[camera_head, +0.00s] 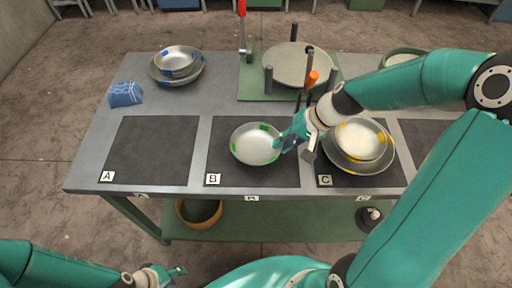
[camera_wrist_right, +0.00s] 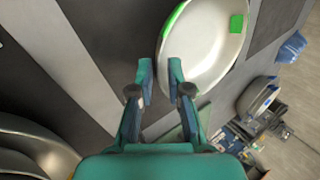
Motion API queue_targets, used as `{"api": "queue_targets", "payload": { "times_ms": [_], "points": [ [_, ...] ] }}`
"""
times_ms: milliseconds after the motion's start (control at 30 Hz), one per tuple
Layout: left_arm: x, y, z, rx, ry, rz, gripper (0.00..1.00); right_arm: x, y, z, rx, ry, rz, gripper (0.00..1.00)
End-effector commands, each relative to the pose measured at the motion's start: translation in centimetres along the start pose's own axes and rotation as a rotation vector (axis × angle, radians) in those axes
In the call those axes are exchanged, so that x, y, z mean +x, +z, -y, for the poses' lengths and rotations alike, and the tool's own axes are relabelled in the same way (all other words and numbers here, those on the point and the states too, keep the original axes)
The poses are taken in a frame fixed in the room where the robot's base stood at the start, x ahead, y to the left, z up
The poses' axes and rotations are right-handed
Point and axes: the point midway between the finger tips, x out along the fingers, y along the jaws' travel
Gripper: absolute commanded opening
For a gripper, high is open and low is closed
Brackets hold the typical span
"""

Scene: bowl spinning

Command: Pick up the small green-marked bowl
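The small green-marked bowl (camera_head: 252,147) is pale grey with green patches on its rim and sits on the dark mat B (camera_head: 225,180). It also shows in the right wrist view (camera_wrist_right: 210,50). My right gripper (camera_head: 282,144) is at the bowl's right edge. In the right wrist view its fingers (camera_wrist_right: 160,72) are apart, one on each side of the bowl's rim; I cannot tell whether they touch it. My left gripper (camera_head: 178,274) is low at the bottom left, away from the table and bowl; its fingers are too small to judge.
Yellow-marked bowls (camera_head: 360,140) are stacked on mat C, close beside my right gripper. Blue-marked bowls (camera_head: 176,62) are stacked at the back left near a blue cloth (camera_head: 125,95). A round turntable (camera_head: 299,62) with posts stands behind. Mat A (camera_head: 150,150) is empty.

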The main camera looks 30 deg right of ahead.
Motion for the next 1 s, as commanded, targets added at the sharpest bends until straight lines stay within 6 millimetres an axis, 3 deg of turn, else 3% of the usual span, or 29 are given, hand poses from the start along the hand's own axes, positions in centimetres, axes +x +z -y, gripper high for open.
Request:
{"api": "queue_targets", "payload": {
  "times_ms": [133, 367, 500, 1000],
  "points": [
    [0.19, 0.00, 0.07, 0.000, 0.000, 0.000, 0.40, 1.61, 0.01, 0.03, -0.001, 0.000, 0.002, 0.17],
    [0.18, 0.00, 0.06, 0.000, 0.000, 0.000, 0.40, 1.77, -0.06, 0.06, -0.001, -0.001, -0.001, 0.17],
    [0.18, 0.00, 0.06, 0.000, 0.000, 0.000, 0.40, 1.76, -0.06, 0.06, -0.001, -0.001, -0.001, 0.00],
    [0.12, 0.00, 0.04, 0.000, 0.000, 0.000, 0.40, 1.59, -0.07, 0.15, -0.001, -0.001, -0.001, 0.00]
  ]
}}
